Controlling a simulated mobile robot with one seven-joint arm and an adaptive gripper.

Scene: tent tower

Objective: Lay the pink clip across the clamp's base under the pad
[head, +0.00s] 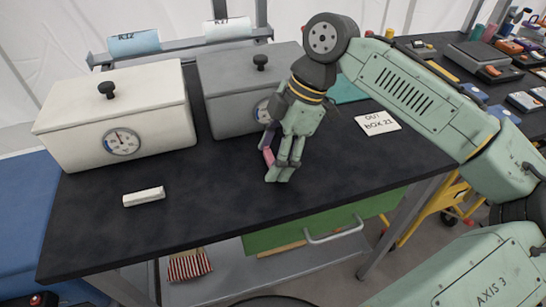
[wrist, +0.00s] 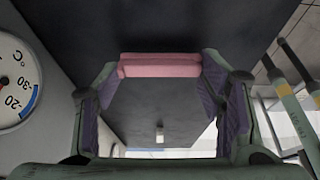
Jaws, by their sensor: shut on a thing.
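The pink clip (wrist: 160,66) lies crosswise between the fingertips of my gripper (wrist: 163,74) in the wrist view, reaching from one finger to the other. In the head view a small part of the pink clip (head: 268,156) shows beside the fingers of my gripper (head: 276,164). My gripper points down over the black bench, in front of the grey box, and is shut on the clip. Its fingers hide much of the clip in the head view. I cannot make out the clamp, its base or its pad in either view.
A white lidded box (head: 117,112) and a grey lidded box (head: 232,88), both with dials, stand at the bench's back. A white bar (head: 144,196) lies front left, a lettered card (head: 377,123) right. The black bench top (head: 215,205) is clear in front.

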